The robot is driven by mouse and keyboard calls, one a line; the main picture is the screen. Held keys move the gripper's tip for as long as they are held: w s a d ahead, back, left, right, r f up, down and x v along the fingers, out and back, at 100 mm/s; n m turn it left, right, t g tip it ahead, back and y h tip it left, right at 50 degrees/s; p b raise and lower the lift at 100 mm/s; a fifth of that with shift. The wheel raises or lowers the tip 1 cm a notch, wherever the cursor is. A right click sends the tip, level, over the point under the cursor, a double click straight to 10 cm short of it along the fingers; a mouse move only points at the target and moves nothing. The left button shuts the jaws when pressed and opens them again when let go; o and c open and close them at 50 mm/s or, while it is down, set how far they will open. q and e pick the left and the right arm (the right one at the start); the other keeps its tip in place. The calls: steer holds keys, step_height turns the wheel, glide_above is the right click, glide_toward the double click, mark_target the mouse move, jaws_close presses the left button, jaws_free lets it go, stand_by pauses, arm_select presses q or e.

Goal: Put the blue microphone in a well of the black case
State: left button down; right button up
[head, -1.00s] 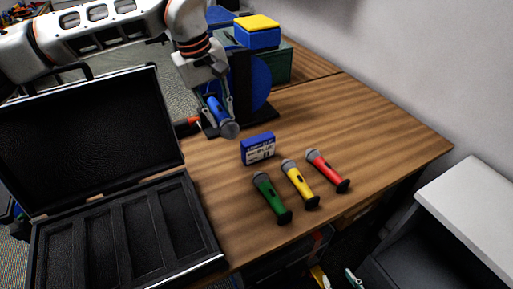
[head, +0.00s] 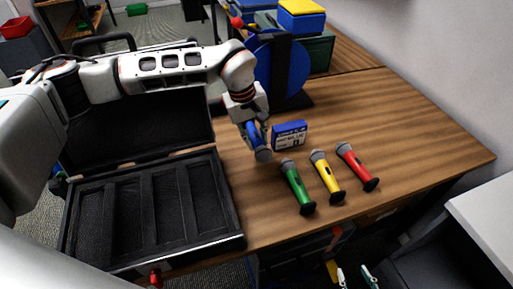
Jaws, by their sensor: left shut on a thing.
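My right gripper is not in view.
Green (head: 297,188), yellow (head: 327,178) and red (head: 358,167) microphones lie on the wooden table (head: 420,120) to the right. A blue disc (head: 275,65) on a stand is behind.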

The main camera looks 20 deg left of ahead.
arm_select(q)
steer(key=shift+s+a+x, duration=0.1)
steer(key=shift+a+x, duration=0.1)
steer(key=shift+x, duration=0.85)
steer(key=shift+s+a+x, duration=0.15)
steer(key=shift+x, duration=0.85)
steer(key=shift+f, duration=0.15)
steer(key=c, duration=2.1)
jaws_free()
steer(key=shift+f, duration=0.1)
steer(key=o, duration=0.3)
steer(key=shift+o, duration=0.2)
